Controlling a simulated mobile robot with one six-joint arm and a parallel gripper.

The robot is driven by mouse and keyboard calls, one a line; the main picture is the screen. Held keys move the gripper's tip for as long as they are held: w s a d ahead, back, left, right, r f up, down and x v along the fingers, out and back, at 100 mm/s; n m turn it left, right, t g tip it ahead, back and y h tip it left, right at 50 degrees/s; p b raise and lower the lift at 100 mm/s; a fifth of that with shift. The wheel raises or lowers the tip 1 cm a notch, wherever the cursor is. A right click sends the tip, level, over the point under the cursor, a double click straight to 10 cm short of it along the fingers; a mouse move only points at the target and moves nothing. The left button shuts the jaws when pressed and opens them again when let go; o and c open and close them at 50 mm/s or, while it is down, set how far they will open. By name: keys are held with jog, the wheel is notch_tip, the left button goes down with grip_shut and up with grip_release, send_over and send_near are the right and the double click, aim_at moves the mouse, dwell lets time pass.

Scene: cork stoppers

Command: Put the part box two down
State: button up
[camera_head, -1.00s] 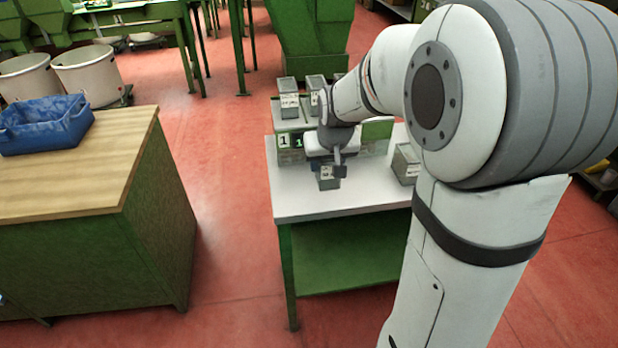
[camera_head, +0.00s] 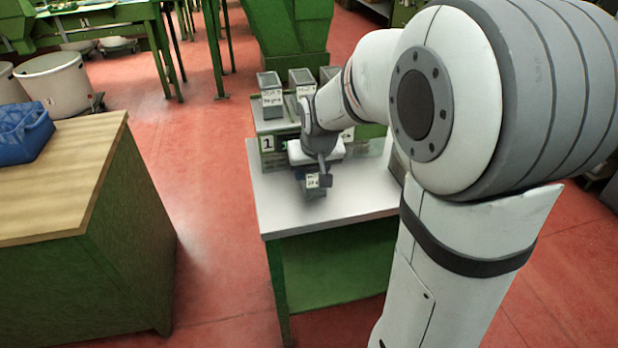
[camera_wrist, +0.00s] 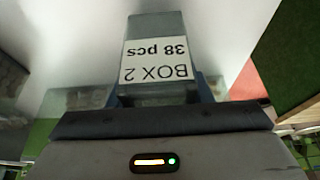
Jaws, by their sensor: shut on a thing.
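Part box two (camera_wrist: 155,50) is a grey box with a white label reading "BOX 2, 38 pcs", upside down in the wrist view. My gripper (camera_wrist: 160,92) is shut on it, with a finger at each side. In the head view the box (camera_head: 313,190) hangs under my gripper (camera_head: 318,172), over the white tabletop (camera_head: 280,205) near its left front part. I cannot tell whether its bottom touches the table.
Behind it a stepped rack with number plates (camera_head: 267,143) carries grey boxes (camera_head: 271,95). Another grey box (camera_head: 396,166) stands at the right, partly hidden by my arm. The tabletop's left front is clear.

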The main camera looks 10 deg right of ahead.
jog(key=shift+f, duration=0.95)
jog(key=shift+f, duration=0.15)
jog(key=o, duration=1.1)
jog(key=shift+r, duration=0.3)
jog(key=p+v, duration=0.2)
jog(key=v, duration=0.9)
jog(key=s+f+g, duration=0.1)
jog(key=s, duration=0.4)
jog(key=s+f, duration=0.2)
jog(key=s, duration=0.4)
jog(key=s+f+g, duration=0.1)
jog(key=s+f, duration=0.1)
jog(key=s, duration=0.3)
jog(key=shift+s+a+f+g, duration=0.1)
jog(key=shift+s+a+g, duration=0.1)
jog(key=shift+s+g, duration=0.1)
